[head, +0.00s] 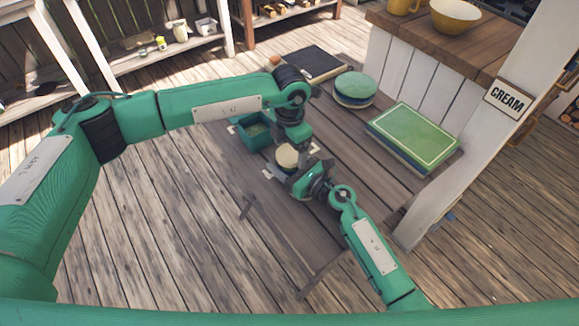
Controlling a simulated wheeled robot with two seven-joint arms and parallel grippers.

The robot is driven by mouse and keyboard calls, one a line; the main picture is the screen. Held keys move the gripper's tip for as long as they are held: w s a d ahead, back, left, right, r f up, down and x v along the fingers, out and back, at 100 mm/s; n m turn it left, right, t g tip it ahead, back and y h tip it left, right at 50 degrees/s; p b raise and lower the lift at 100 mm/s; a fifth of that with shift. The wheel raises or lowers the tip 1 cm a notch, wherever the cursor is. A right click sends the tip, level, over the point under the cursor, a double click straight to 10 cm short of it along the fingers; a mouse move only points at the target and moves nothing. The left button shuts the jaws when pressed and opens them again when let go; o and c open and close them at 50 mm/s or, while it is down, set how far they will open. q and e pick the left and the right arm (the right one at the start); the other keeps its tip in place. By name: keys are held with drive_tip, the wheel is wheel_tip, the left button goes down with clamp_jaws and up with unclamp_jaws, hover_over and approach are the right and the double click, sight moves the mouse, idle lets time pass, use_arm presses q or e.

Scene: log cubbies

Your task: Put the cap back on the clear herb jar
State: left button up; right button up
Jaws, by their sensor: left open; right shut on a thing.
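A pale round thing (287,157) with a beige top is at the near-left part of the dark plank table, between my two grippers. It may be the cap or the capped top of the herb jar; I cannot tell which. No clear glass can be made out. My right gripper (294,178) comes from the lower right and is shut at the near side of this thing, hiding part of it. My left gripper (293,145) reaches down from above on its far side, open; its fingertips are small and partly hidden.
A teal open box (256,142) stands just left of the grippers. Farther back are a round green-topped stack (354,87), a flat green board or book (413,134) and a dark tray (312,62). A white post (476,130) with a CREAM sign borders the right side.

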use_arm(q)
drive_tip(key=shift+f, duration=0.45)
drive_tip(key=shift+c, duration=0.2)
drive_tip(key=c, duration=1)
drive_tip(key=o, duration=1.2)
wheel_tip(320, 180, up, 12)
drive_tip(key=shift+r, duration=0.1)
